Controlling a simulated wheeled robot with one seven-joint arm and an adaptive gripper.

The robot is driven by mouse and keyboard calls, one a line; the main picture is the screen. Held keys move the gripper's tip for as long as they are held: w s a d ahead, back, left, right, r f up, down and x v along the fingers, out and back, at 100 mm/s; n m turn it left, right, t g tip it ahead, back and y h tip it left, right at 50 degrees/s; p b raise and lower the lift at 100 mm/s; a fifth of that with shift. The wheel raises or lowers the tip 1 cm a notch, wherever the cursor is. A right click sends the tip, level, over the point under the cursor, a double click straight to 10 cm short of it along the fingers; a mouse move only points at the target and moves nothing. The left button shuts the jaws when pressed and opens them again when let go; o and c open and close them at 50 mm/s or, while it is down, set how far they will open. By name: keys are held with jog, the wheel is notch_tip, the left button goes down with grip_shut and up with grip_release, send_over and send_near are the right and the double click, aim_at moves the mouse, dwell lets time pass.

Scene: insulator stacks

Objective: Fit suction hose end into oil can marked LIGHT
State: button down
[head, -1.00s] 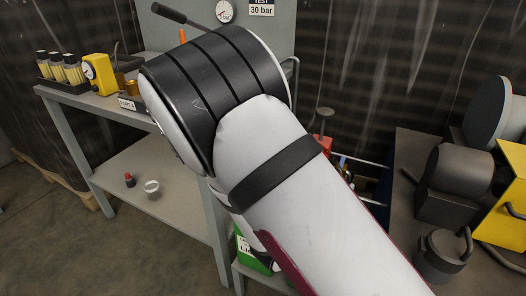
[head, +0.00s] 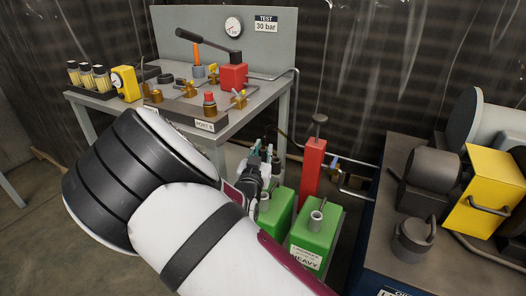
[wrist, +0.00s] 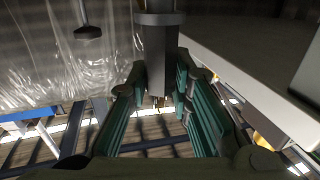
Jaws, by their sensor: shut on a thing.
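Two green oil cans stand low in front of the bench in the head view. The right can (head: 318,236) has a label reading HEAVY and an open grey neck on top. The left can (head: 281,212) is partly behind my arm; its label is hidden. My gripper (head: 266,154) is above and slightly left of the left can's neck, apart from it. In the wrist view my gripper (wrist: 160,98) is shut on a grey, square-sided piece, seemingly the suction hose end (wrist: 157,55). A thin dark hose (head: 284,134) runs near the gripper in the head view.
A tall red unit (head: 312,168) stands just behind the cans. The test bench (head: 180,112) carries a red hand pump (head: 234,77), valves and a gauge. A dark table (head: 385,232) with a yellow block (head: 487,190) stands on the right.

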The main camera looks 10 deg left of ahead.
jog(key=shift+f+b, duration=2.15)
jog(key=shift+f, duration=0.7)
jog(key=shift+f+b, duration=3.2)
jog(key=shift+f, duration=0.35)
jog(key=c, duration=1.4)
grip_release()
jog(key=shift+o, duration=0.2)
jog(key=s+a, duration=0.1)
jog(key=s, duration=1.1)
